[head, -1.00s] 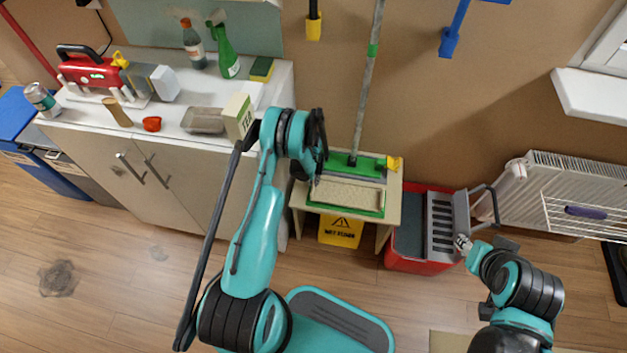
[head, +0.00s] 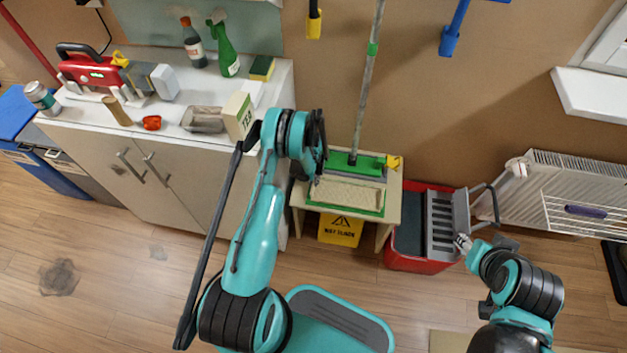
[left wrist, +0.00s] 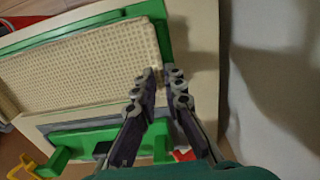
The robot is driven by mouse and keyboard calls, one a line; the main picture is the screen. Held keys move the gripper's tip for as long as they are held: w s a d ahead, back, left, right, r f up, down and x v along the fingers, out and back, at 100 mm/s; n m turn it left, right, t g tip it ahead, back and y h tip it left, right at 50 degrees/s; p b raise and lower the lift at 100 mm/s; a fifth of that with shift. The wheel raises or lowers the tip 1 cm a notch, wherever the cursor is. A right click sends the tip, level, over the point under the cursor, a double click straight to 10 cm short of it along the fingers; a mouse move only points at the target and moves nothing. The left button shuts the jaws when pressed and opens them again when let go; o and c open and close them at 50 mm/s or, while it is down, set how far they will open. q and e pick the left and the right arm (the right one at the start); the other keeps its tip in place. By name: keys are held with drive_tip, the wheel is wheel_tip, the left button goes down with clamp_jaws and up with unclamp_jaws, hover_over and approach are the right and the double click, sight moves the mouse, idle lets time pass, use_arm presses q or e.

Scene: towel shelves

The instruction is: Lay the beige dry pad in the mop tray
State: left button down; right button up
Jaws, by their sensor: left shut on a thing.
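The beige dry pad (head: 347,194) lies in the green mop tray (head: 345,211) on a small table, its textured face up. It fills much of the left wrist view (left wrist: 80,68), with the tray's green rim (left wrist: 162,22) showing along its edges. My left gripper (head: 316,177) is at the left end of the pad. In the left wrist view its fingertips (left wrist: 163,74) are close together at the pad's edge, shut on the pad; the exact contact is hard to see. My right gripper (head: 463,242) is beside the red bucket, far from the pad; its fingers are too small to read.
A green mop head (head: 352,164) with a tall handle stands behind the tray. A yellow wet-floor sign (head: 341,230) is under the small table (head: 299,196). The red bucket (head: 424,265) is to the right, a cluttered counter (head: 170,120) to the left.

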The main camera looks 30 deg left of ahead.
use_arm(q)
drive_tip(key=shift+f, duration=0.4)
idle(0.3)
drive_tip(key=c, duration=1.5)
unclamp_jaws()
drive_tip(key=shift+c, duration=0.2)
drive_tip(key=shift+r, duration=0.1)
wheel_tip(320, 180, up, 12)
